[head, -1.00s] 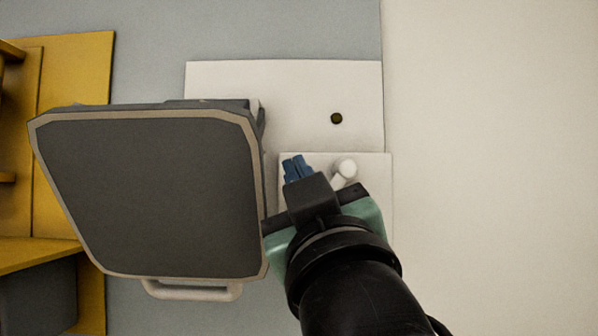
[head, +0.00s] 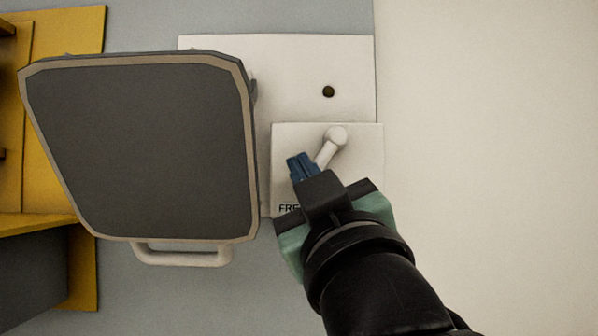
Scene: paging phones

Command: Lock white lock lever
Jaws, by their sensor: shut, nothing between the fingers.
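The white lock lever (head: 328,147) sits on a white square plate (head: 359,152) right of the middle in the head view. Its round knob is at the upper right and its arm slants down to the left, its lower end hidden behind my gripper. My gripper (head: 301,166) has blue fingertips, closed together and empty, just left of the lever's arm. I cannot tell if they touch the lever. Black letters reading "FRE" show at the plate's lower left; the rest of the word is hidden by my gripper.
A large grey panel with a beige rim (head: 140,145) and a handle (head: 182,257) stands close on the left. A white plate (head: 270,75) with a dark round spot (head: 328,91) is above the lever plate. A yellow structure (head: 62,125) is at far left. The right wall (head: 490,140) is bare.

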